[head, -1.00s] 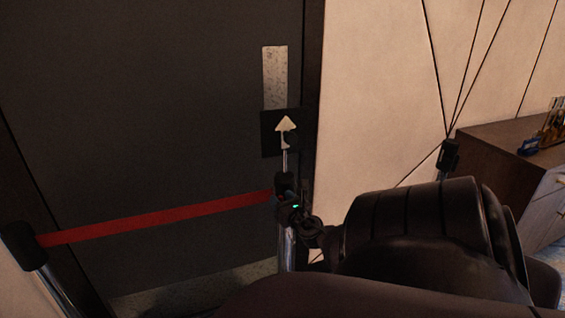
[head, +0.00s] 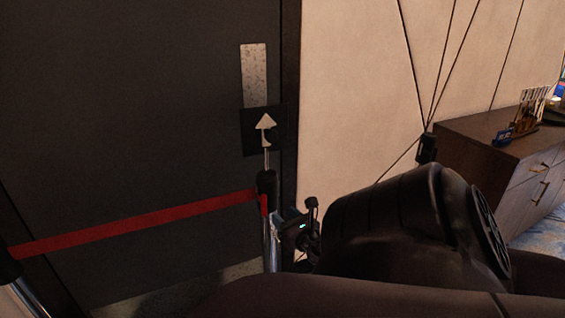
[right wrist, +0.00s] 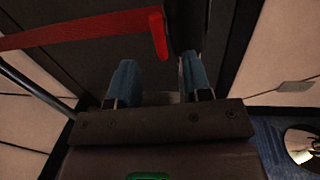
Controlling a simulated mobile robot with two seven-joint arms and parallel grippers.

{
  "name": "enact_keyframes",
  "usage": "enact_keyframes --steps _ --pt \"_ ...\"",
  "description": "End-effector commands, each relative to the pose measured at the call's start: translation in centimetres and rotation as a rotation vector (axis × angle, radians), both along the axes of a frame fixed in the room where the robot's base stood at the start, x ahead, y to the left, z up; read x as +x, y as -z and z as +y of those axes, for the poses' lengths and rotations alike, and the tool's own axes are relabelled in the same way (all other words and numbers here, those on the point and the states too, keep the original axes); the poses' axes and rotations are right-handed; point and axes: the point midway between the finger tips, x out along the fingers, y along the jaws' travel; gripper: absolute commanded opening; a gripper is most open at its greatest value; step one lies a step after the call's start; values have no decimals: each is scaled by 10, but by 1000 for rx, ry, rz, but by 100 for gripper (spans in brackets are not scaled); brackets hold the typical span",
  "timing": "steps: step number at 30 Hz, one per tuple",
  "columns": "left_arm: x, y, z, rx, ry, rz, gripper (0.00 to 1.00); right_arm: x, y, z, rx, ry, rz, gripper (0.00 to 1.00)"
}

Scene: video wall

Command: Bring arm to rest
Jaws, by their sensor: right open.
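My right gripper (head: 290,224) is just right of the chrome barrier post, at the end of my dark arm. In the right wrist view its two blue fingers (right wrist: 157,80) are apart with nothing between them. The red belt (head: 140,224) runs from the left post to the right post (head: 268,240). Its red end (right wrist: 158,36) shows just beyond the fingertips in the right wrist view, apart from them. My left gripper is in neither view.
A dark door (head: 120,100) stands behind the belt. A black arrow sign (head: 264,130) tops the right post. A wooden cabinet (head: 480,150) with small items stands at right, by a pale panelled wall (head: 350,90). Another dark post head (head: 427,147) shows near the cabinet.

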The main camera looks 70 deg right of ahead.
Motion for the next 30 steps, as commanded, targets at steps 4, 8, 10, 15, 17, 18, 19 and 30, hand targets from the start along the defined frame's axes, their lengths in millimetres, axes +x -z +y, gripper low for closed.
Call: enact_keyframes --steps 4,8,10,15,17,18,19,30 --pt "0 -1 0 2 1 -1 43 0 0 0 0 0 0 45" --pt "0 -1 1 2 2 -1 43 0 0 0 0 0 0 45" --pt "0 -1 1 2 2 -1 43 0 0 0 0 0 0 45" --pt "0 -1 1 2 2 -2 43 0 0 0 7 0 -6 45" --pt "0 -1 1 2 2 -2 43 0 0 0 24 0 -21 45" --pt "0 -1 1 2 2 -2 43 0 0 0 44 1 -39 45" --pt "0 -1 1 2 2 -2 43 0 0 -1 68 3 -58 45" --pt "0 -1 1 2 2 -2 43 9 47 39 910 96 -552 45"
